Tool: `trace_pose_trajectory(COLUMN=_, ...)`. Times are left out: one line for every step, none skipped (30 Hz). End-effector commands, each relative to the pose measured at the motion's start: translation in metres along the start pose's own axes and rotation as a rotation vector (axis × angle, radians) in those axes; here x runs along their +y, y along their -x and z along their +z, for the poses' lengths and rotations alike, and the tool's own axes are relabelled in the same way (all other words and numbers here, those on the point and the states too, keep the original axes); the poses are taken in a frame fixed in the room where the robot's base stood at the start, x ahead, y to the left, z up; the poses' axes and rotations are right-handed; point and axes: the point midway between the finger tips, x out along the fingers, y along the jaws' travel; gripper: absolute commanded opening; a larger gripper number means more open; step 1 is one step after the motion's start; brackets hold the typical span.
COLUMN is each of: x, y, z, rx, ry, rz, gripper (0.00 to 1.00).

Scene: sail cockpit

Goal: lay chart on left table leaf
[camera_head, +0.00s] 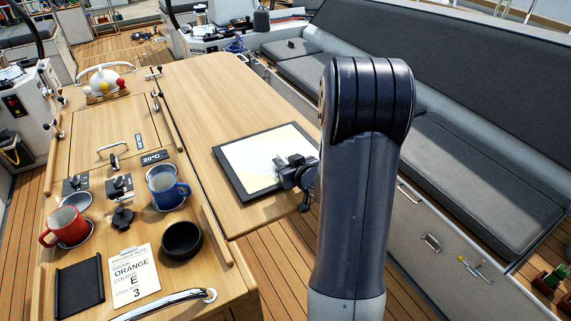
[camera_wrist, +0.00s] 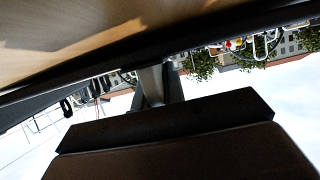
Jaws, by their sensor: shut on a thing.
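The chart (camera_head: 252,158) is a flat pale sheet with a dark border, in the middle of the head view. It is level over the near part of the raised wooden table leaf (camera_head: 205,105), to the right of the table's middle section. My gripper (camera_head: 287,172) is shut on the chart's right edge. I cannot tell whether the chart touches the leaf or is just above it. My arm hides what lies to the right of the gripper. The wrist view is dark and close, and the chart is not clear there.
The middle section holds a blue mug (camera_head: 168,190), a red mug (camera_head: 66,226), a black bowl (camera_head: 182,240), a note card (camera_head: 133,277) and a black tray (camera_head: 79,288). A grey bench (camera_head: 470,185) runs along the right. The leaf's far part is clear.

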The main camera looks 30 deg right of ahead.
Motion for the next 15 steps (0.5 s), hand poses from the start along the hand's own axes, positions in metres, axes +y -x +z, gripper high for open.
trace_pose_trajectory(x=0.0001, y=-0.0013, z=0.0023, rx=0.002, ry=0.0, rz=0.0, gripper=0.0)
trace_pose_trajectory(x=0.0001, y=-0.0016, z=0.0031, rx=0.002, ry=0.0, rz=0.0, gripper=0.0)
trace_pose_trajectory(x=0.0001, y=-0.0021, z=0.0042, rx=0.002, ry=0.0, rz=0.0, gripper=0.0)
trace_pose_trajectory(x=0.0, y=-0.0016, z=0.0038, rx=0.0, ry=0.0, rz=0.0, gripper=0.12)
trace_pose_trajectory(x=0.0, y=-0.0014, z=0.0032, rx=0.0, ry=0.0, rz=0.0, gripper=0.15)
trace_pose_trajectory(x=0.0, y=-0.0013, z=0.0031, rx=0.0, ry=0.0, rz=0.0, gripper=0.18)
trace_pose_trajectory(x=0.0, y=-0.0013, z=0.0031, rx=0.0, ry=0.0, rz=0.0, gripper=0.21)
trace_pose_trajectory(x=0.0, y=-0.0013, z=0.0031, rx=0.0, ry=0.0, rz=0.0, gripper=0.23)
trace_pose_trajectory(x=0.0, y=-0.0013, z=0.0031, rx=0.0, ry=0.0, rz=0.0, gripper=0.26)
trace_pose_trajectory(x=0.0, y=-0.0013, z=0.0031, rx=0.0, ry=0.0, rz=0.0, gripper=0.29)
trace_pose_trajectory(x=0.0, y=-0.0013, z=0.0031, rx=0.0, ry=0.0, rz=0.0, gripper=0.31)
trace_pose_trajectory(x=0.0, y=-0.0013, z=0.003, rx=0.0, ry=0.0, rz=0.0, gripper=0.33)
trace_pose_trajectory(x=0.0, y=-0.0013, z=0.0031, rx=0.0, ry=0.0, rz=0.0, gripper=0.33)
trace_pose_trajectory(x=0.0, y=-0.0013, z=0.0031, rx=0.0, ry=0.0, rz=0.0, gripper=0.33)
trace_pose_trajectory(x=0.0, y=-0.0013, z=0.0031, rx=0.0, ry=0.0, rz=0.0, gripper=0.33)
